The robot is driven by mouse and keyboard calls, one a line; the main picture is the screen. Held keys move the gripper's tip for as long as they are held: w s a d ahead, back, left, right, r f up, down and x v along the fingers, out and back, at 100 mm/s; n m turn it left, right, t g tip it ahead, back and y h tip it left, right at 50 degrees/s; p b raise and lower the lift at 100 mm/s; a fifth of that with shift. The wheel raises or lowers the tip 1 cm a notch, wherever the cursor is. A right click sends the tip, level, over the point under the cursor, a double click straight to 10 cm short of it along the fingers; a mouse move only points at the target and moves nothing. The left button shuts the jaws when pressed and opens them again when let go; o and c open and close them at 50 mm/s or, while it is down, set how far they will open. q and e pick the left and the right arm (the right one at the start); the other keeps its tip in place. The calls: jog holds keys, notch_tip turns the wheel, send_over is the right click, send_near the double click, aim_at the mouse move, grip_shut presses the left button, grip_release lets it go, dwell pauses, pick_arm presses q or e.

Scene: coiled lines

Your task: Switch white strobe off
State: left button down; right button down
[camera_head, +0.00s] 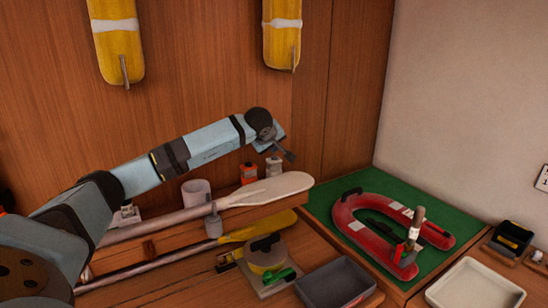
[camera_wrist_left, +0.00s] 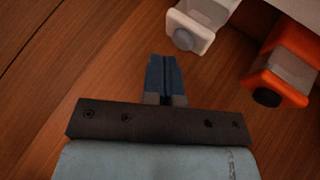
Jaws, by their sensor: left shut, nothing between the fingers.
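The white strobe (camera_head: 274,167) stands at the back of the bench near the wooden wall, just below my left gripper in the head view. In the left wrist view the white strobe (camera_wrist_left: 203,20) is at the top, its round grey button (camera_wrist_left: 183,39) facing the camera. My left gripper (camera_head: 290,156) is shut and empty. Its closed fingertips (camera_wrist_left: 164,62) also show in the left wrist view, to the left of and below the grey button, with a visible gap in the picture. The right gripper is not in view.
An orange strobe (camera_wrist_left: 284,72) with a dark button stands beside the white one; it also shows in the head view (camera_head: 248,173). A white-bladed oar (camera_head: 270,189) lies in front. A white cup (camera_head: 196,191) stands left. A red horseshoe buoy (camera_head: 365,236) lies right.

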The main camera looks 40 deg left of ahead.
aim_at(272, 157)
pick_arm(q)
jog(key=shift+f, duration=0.4)
jog(key=shift+f+b, duration=0.2)
jog(key=shift+b, duration=0.1)
dwell(0.4)
jog(key=shift+r+p, duration=0.5)
jog(key=shift+r, duration=0.15)
notch_tip(272, 157, up, 6)
jog(key=p, duration=0.4)
dwell(0.6)
